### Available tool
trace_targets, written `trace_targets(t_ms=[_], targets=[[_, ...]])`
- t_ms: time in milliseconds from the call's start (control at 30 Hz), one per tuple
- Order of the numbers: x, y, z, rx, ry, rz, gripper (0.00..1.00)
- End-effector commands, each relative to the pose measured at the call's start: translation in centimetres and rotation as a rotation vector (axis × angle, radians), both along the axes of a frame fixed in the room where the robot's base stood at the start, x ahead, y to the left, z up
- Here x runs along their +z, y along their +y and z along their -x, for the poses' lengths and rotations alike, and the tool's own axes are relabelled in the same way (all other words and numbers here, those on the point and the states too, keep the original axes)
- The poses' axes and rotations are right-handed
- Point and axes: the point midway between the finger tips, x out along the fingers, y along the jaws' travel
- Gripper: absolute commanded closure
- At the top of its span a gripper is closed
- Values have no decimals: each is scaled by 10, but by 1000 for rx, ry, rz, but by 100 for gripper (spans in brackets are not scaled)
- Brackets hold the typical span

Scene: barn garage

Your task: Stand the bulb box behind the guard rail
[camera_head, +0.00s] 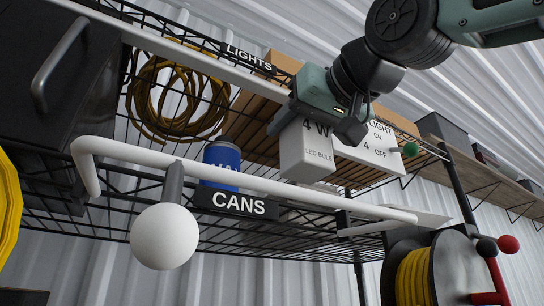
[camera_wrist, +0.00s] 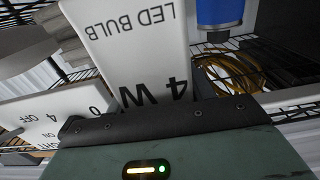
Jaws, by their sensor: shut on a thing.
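The white bulb box (camera_head: 306,158), printed "4 W LED BULB", is held in my gripper (camera_head: 325,128), with its lower end hanging free. The box also fills the upper middle of the wrist view (camera_wrist: 130,45), where its print is upside down. My gripper is shut on its upper part. The white guard rail (camera_head: 250,184) runs along the front of the lower wire shelf (camera_head: 115,208). In the head view the box's lower end shows just above the rail, apart from it; its depth relative to the rail is hard to tell.
A blue can (camera_head: 221,160) stands behind the rail, left of the box. A white light-switch panel (camera_head: 370,150) is close on the right. The upper wire shelf (camera_head: 200,55), labelled "LIGHTS", holds a yellow cable coil (camera_head: 150,95). A "CANS" label (camera_head: 238,204) hangs below the rail.

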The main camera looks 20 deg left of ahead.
Motion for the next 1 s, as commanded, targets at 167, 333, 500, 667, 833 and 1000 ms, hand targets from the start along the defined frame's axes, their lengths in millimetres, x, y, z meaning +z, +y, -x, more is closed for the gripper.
trace_targets(t_ms=[167, 333, 500, 667, 833, 1000], targets=[[6, 30, -25, -1, 0, 4, 70], [2, 40, -34, 0, -1, 1, 70], [4, 52, -45, -2, -1, 3, 70], [-26, 52, -43, 3, 0, 0, 70], [-36, 52, -44, 0, -1, -2, 70], [-35, 51, -45, -2, -1, -2, 70]])
